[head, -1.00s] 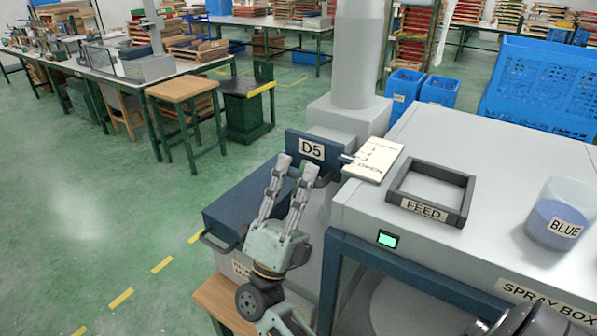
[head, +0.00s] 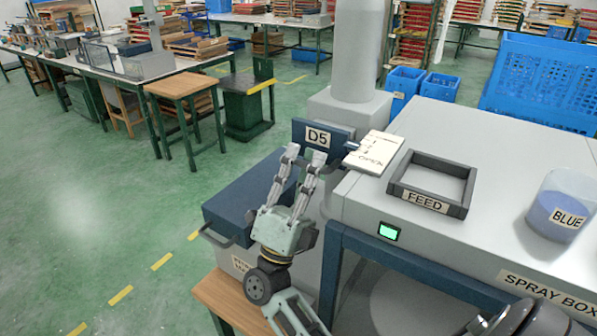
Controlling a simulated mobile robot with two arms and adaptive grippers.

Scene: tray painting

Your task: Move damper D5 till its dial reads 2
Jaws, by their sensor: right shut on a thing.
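The damper D5 (head: 340,138) is a dark blue plate with a white D5 label, at the base of the grey duct. A small rod at its right side points to the cream dial card (head: 385,157), which has small marks and the word OPEN. The marks are too small to tell the reading. My right gripper (head: 304,155) reaches up from below, its fingertips at the damper's lower left edge. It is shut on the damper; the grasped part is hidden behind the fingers.
The grey spray box (head: 430,250) fills the right side, with a dark FEED frame (head: 465,194) and a BLUE cup (head: 560,215) on top. A dark blue case (head: 230,205) stands left of the gripper. The green floor at left is open.

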